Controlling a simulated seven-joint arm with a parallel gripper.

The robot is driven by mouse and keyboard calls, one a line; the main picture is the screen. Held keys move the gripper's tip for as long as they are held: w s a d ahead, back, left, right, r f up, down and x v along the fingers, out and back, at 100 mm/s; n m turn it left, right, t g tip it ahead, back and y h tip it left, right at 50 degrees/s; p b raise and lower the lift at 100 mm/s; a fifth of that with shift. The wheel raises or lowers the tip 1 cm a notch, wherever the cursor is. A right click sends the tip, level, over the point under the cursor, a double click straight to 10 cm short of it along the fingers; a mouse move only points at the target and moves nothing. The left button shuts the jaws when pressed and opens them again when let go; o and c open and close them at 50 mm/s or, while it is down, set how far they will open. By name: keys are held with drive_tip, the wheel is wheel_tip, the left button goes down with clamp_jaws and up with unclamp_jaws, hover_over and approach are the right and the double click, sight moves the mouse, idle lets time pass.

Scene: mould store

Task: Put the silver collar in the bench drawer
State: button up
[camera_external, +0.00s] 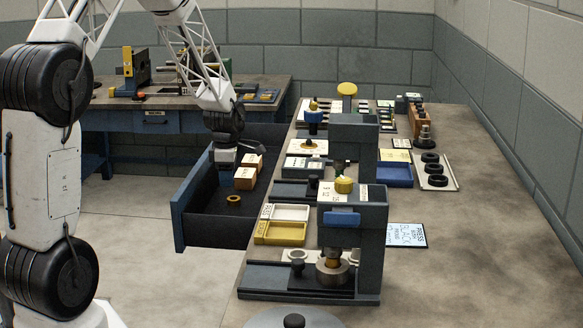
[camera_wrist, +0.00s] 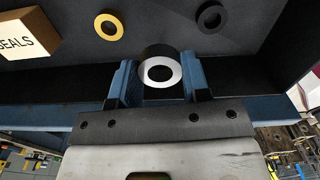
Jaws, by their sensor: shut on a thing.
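My gripper (camera_external: 224,160) is over the open bench drawer (camera_external: 178,216), at its far part, beside the wooden boxes. In the wrist view my gripper (camera_wrist: 159,66) has its two blue fingers closed on the silver collar (camera_wrist: 160,59), a short ring with a bright face and a dark, shaded side. The collar is hidden in the external view. The drawer's dark floor (camera_wrist: 165,18) shows beyond the collar. I cannot tell how high above the floor the collar is.
A yellow ring (camera_wrist: 108,27), a dark ring (camera_wrist: 211,17) and a wooden box marked SEALS (camera_wrist: 28,36) lie in the drawer. The bench (camera_external: 480,240) on the right carries presses, a yellow tray (camera_external: 281,233) and a blue tray (camera_external: 395,174). The drawer's near floor is mostly clear.

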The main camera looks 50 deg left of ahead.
drive_tip(key=shift+f, duration=2.85)
drive_tip(key=shift+f, duration=1.85)
drive_tip(key=shift+f, duration=0.15)
drive_tip(key=o, duration=1)
drive_tip(key=shift+c, duration=0.2)
drive_tip(key=shift+r, duration=6.15)
